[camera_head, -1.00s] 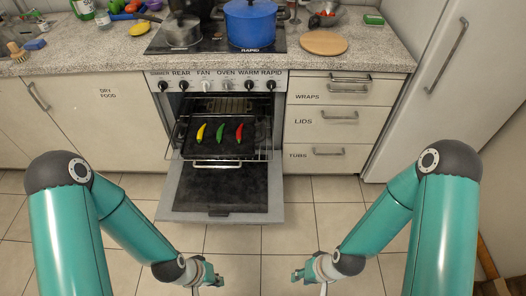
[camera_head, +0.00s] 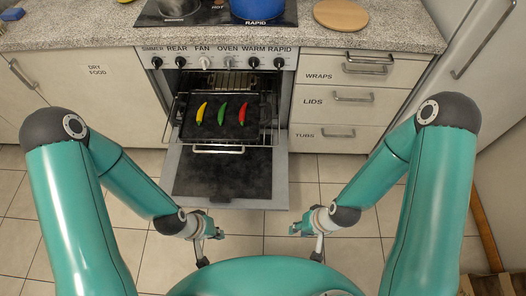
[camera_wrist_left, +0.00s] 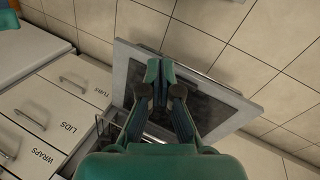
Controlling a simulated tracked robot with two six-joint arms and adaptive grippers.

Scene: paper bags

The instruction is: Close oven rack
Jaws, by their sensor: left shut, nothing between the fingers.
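The oven rack (camera_head: 260,147) is slid out of the oven in the head view, above the lowered oven door (camera_head: 280,185). A dark tray on it (camera_head: 222,131) carries a yellow pepper (camera_head: 201,113), a green pepper (camera_head: 222,113) and a red pepper (camera_head: 243,110). My left gripper (camera_head: 211,243) is shut and empty, in front of the door and below the rack. In the left wrist view its fingers (camera_wrist_left: 158,72) overlap the oven door (camera_wrist_left: 240,105); contact cannot be told. My right gripper (camera_head: 304,238) is in front and right of the door; its jaw state is unclear.
Drawers (camera_head: 337,98) stand right of the oven and a cupboard (camera_head: 110,95) stands left. A blue pot (camera_head: 258,8) is on the stove and a round wooden board (camera_head: 340,14) on the counter. The tiled floor (camera_head: 262,225) between my arms is clear.

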